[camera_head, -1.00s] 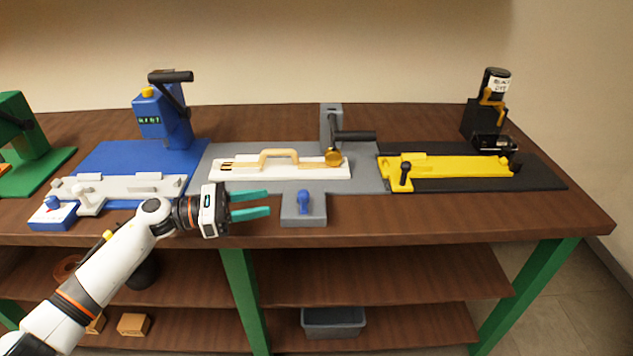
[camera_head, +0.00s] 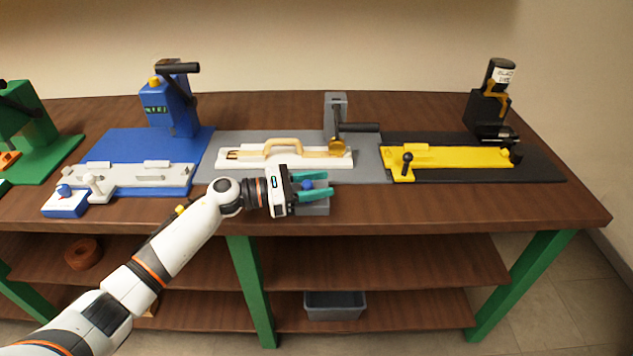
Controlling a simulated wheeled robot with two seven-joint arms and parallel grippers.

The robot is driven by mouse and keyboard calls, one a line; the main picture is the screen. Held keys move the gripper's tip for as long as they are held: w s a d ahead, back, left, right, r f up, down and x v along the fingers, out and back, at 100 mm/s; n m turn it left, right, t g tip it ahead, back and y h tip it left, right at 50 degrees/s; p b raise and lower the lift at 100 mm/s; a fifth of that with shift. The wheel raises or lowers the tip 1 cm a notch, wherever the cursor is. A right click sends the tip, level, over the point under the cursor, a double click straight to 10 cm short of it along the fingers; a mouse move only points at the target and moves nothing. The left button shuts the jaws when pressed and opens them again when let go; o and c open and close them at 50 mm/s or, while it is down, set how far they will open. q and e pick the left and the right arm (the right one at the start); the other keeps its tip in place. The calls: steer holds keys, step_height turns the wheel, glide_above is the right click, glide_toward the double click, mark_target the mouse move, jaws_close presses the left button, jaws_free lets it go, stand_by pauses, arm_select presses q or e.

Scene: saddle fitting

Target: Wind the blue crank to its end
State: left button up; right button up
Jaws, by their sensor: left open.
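The blue machine (camera_head: 165,108) stands at the back left on a blue base plate (camera_head: 140,146). A black crank handle (camera_head: 180,68) sticks out to the right at its top. My left gripper (camera_head: 326,184) is open, far to the right of this machine, at the front edge of the grey station. Its teal fingers point right over a small grey box (camera_head: 315,209) with a blue knob (camera_head: 307,184). The knob appears between the fingers; whether they touch it, I cannot tell. My right gripper is not in view.
A white clamp fixture (camera_head: 140,178) and a blue switch box (camera_head: 66,203) lie in front of the blue machine. The grey post (camera_head: 336,115) has its own black handle (camera_head: 358,127). A yellow fixture (camera_head: 450,158) sits at right, a green machine (camera_head: 30,125) at far left.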

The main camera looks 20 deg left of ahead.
arm_select(q)
jaws_close()
